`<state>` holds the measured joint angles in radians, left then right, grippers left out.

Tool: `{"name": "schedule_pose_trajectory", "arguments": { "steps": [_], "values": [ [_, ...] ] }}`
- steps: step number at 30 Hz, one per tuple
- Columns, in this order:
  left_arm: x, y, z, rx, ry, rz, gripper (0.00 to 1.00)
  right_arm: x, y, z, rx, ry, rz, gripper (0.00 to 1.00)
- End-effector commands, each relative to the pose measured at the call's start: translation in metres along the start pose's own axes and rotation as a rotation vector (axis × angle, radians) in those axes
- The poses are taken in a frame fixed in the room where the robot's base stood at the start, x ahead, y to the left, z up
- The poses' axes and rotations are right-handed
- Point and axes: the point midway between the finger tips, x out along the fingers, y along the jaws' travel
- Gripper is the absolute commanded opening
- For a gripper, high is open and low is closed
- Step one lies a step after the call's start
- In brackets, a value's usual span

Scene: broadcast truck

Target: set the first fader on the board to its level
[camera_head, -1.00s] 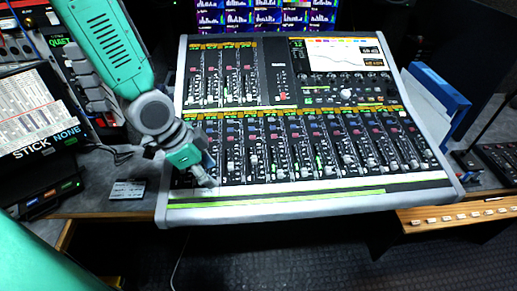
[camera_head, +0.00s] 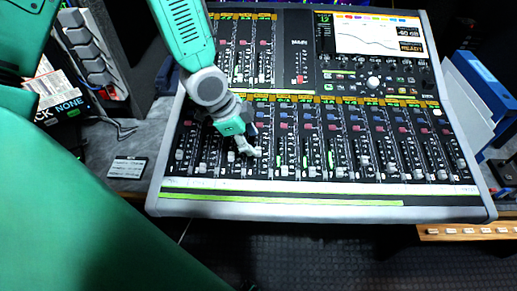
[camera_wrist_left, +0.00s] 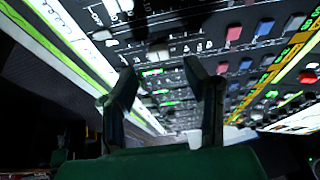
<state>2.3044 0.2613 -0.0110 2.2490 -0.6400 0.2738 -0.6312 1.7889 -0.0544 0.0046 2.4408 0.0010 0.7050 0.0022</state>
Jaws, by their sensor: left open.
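The mixing board (camera_head: 330,205) lies in the middle of the head view, with a row of channel faders along its front part. The leftmost fader of that row (camera_head: 179,154) shows left of my left gripper. My left gripper (camera_head: 250,149) is low over the lower fader row, a few channels in from the left edge. In the left wrist view its two dark fingers (camera_wrist_left: 165,80) stand apart with nothing seen between them. Fader caps and buttons lie beyond them. Whether a fingertip touches the board cannot be told. My right gripper is not in view.
A screen (camera_head: 378,36) sits at the board's upper right. A small label card (camera_head: 127,168) lies on the desk left of the board. Blue and white folders (camera_head: 480,90) stand at the right. A dark box marked NONE (camera_head: 72,108) is at the left.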

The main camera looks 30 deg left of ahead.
Motion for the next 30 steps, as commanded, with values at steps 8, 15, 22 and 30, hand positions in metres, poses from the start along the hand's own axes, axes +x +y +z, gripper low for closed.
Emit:
{"name": "schedule_pose_trajectory", "arguments": {
  "steps": [8, 15, 22, 30],
  "values": [
    [0.040, 0.001, 0.001, 0.000, 0.000, 0.000, 0.41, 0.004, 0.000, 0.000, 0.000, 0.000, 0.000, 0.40],
    [0.048, 0.000, 0.000, 0.000, 0.001, -0.001, 0.41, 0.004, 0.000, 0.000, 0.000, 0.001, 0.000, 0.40],
    [0.047, 0.000, 0.000, 0.000, 0.001, -0.001, 0.20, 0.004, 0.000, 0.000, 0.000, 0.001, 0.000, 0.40],
    [0.047, -0.003, -0.001, -0.001, 0.001, -0.001, 0.00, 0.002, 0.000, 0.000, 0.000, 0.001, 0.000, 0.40]
  ]
}}
